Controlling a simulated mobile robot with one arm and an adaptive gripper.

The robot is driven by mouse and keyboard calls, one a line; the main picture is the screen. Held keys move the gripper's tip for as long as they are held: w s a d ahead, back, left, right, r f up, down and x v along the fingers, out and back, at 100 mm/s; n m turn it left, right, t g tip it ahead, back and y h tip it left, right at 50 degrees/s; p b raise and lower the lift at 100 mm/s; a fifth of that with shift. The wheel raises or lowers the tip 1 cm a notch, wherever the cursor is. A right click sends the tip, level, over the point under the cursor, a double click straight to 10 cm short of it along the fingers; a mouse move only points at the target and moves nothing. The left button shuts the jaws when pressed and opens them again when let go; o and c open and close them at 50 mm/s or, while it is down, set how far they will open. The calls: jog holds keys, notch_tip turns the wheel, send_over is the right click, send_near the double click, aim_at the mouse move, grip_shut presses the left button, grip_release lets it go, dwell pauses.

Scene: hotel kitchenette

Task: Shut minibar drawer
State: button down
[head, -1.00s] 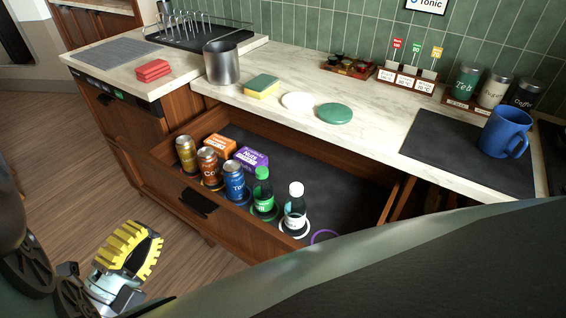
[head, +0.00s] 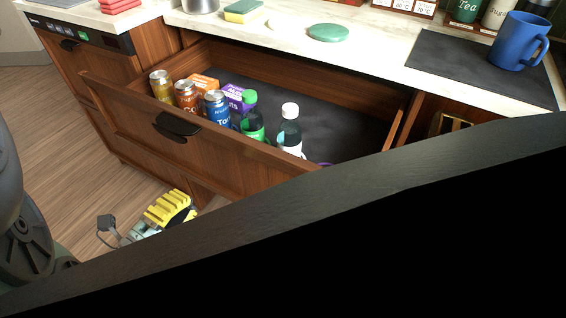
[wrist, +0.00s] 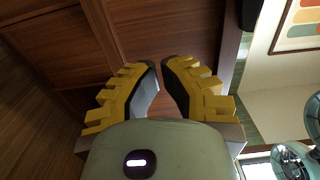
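The minibar drawer (head: 235,159) is pulled out from under the counter, with a brown wood front and a dark handle (head: 176,127). Cans, boxes and bottles stand inside it, towards the front. My gripper (head: 172,207), with yellow ribbed fingers, is low in front of the drawer front, below the handle. In the wrist view my gripper (wrist: 160,66) has its fingertips a little apart, with only wood panelling (wrist: 140,28) showing between them. No contact with the drawer is visible. A dark shape in the foreground hides the drawer's lower right end.
The pale counter (head: 370,50) above holds a sponge (head: 243,11), a green disc (head: 328,32) and a blue mug (head: 518,42) on a dark mat. A cabinet with a control strip (head: 75,33) adjoins on the left. Wood floor (head: 55,150) is free at left.

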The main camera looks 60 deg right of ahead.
aim_at(215, 172)
jog(key=d, duration=0.7)
jog(key=shift+w+d, duration=0.25)
jog(key=shift+w, duration=0.05)
jog(key=shift+d, duration=0.15)
